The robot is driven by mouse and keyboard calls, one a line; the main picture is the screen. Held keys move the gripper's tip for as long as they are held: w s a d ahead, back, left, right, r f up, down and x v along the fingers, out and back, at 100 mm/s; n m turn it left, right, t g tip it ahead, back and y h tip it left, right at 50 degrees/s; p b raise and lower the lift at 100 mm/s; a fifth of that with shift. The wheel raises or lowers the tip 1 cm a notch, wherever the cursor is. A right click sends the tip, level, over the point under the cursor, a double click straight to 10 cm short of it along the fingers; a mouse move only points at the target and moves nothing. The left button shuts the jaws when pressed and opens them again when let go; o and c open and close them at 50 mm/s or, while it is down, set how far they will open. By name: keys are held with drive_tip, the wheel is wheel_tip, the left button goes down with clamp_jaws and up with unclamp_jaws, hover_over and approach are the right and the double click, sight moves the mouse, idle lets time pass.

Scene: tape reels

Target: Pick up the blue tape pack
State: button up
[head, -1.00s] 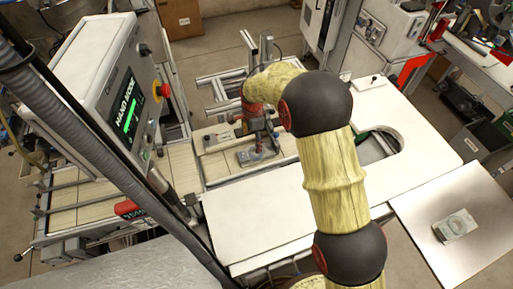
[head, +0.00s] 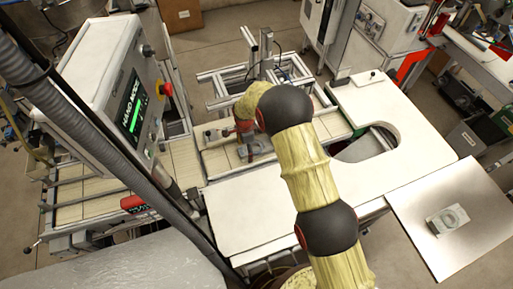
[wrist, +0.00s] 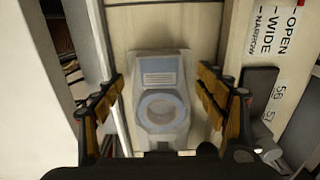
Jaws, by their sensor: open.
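The blue tape pack (wrist: 160,100) is a pale blue-grey rectangular pack with a round ring and a small label. It lies flat on the cream conveyor surface, and it also shows in the head view (head: 257,149), partly hidden by my arm. My gripper (wrist: 166,103) is open, with its tan-padded fingers on the left and right of the pack in the wrist view.
A similar pack (head: 447,219) lies on the metal table (head: 480,240) at the right. A white worktop (head: 255,215) with a curved cutout stands nearer me. A control box (head: 120,90) is at the left. A rail with printed width labels (wrist: 270,60) runs right of the pack.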

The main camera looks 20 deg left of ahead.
drive_tip(key=shift+f, duration=0.15)
drive_tip(key=shift+c, duration=1)
drive_tip(key=c, duration=1.1)
drive_tip(key=shift+o, duration=0.2)
drive_tip(key=shift+s, duration=0.1)
